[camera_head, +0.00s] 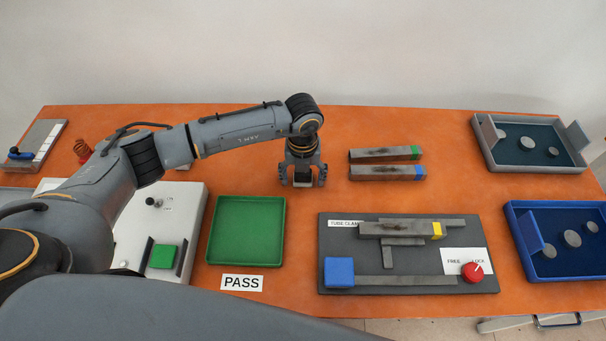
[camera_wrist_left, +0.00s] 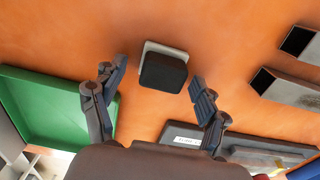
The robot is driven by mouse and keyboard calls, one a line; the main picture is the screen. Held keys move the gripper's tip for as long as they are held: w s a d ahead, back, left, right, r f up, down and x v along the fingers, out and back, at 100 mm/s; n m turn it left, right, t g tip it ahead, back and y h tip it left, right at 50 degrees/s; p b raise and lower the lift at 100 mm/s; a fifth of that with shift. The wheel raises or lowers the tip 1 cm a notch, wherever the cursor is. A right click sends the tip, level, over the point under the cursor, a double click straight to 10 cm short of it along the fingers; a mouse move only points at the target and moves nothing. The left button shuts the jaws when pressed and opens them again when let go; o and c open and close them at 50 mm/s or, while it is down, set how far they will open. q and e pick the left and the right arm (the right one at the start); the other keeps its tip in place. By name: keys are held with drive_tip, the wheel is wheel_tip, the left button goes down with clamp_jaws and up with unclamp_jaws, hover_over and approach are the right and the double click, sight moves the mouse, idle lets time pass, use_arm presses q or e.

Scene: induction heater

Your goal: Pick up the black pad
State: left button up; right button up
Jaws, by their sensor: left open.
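The black pad (camera_wrist_left: 163,71) lies on the orange table and shows in the left wrist view, with a pale, thin edge or plate (camera_wrist_left: 150,48) visible behind it. My left gripper (camera_wrist_left: 158,83) is open, its two fingers on either side of the pad in that view, and nothing is between them that I can see held. Whether the fingers touch the pad or are at its height I cannot tell. In the head view my left gripper (camera_head: 304,178) points down at the table behind the green tray, and the pad is hidden there. My right gripper is not in view.
The green tray (camera_head: 212,240) is left of the gripper. Two metal bars (camera_head: 378,156) lie to its right. The tube clamp board (camera_head: 400,280), with a blue block and red knob, stands in front. A grey tray (camera_head: 483,150) and blue tray (camera_head: 517,237) are at the right.

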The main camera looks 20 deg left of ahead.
use_arm(q)
drive_tip(key=shift+c, duration=0.2)
drive_tip(key=c, duration=1.2)
drive_tip(key=shift+r, duration=0.15)
drive_tip(key=shift+r, duration=0.55)
drive_tip(key=s+d+r+b, duration=0.4)
drive_tip(key=s+d+r, duration=0.3)
drive_tip(key=s+r, duration=0.4)
drive_tip(key=shift+s+d+r, duration=0.2)
drive_tip(key=shift+s+r, duration=0.2)
drive_tip(key=shift+s, duration=0.1)
